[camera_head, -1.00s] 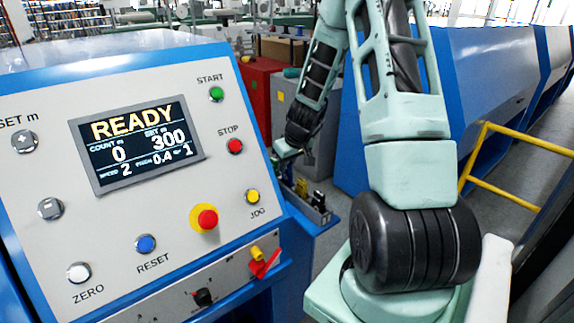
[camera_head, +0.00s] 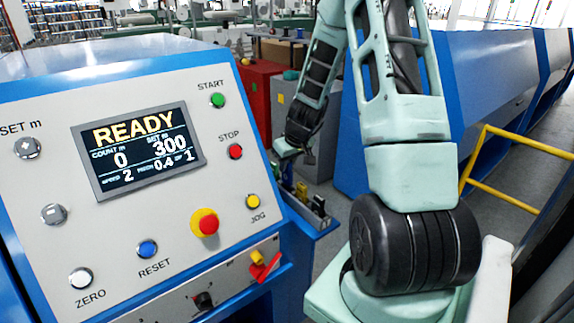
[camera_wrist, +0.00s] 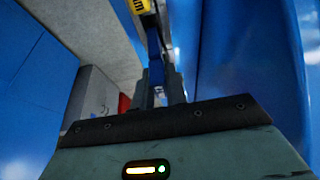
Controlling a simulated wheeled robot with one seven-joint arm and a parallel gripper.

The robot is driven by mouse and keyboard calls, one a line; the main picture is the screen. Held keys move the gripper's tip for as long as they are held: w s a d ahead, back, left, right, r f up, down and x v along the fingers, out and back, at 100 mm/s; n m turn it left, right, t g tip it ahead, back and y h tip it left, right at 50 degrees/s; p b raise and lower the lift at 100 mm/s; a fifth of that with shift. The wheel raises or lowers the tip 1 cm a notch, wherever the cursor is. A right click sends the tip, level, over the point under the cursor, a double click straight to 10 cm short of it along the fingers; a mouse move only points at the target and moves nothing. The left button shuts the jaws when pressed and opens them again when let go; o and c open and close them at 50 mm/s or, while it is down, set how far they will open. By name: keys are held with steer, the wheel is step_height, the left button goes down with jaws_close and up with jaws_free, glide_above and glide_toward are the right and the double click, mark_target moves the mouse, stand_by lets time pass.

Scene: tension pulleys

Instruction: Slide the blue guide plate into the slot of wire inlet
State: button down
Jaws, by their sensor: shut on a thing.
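In the wrist view my gripper (camera_wrist: 160,92) has its two dark fingers close together around a narrow blue piece, which looks like the blue guide plate (camera_wrist: 153,45). The plate points away from the gripper, toward a dark part with a yellow label (camera_wrist: 140,5) at the top edge. I cannot tell whether that part is the wire inlet, or whether the plate touches it. In the head view my gripper (camera_head: 284,152) is small and partly hidden beside the console's right edge. The plate and the slot cannot be made out there.
A control console (camera_head: 140,210) with a READY screen (camera_head: 137,150) fills the left. A blue tray (camera_head: 322,222) with small yellow and dark items sits below my gripper. A yellow rail (camera_head: 500,195) and blue machines (camera_head: 490,90) stand at the right. Blue panels lie close around the wrist.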

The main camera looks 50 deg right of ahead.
steer(key=shift+r, duration=0.15)
steer(key=shift+r+p, duration=1.3)
steer(key=shift+r, duration=0.7)
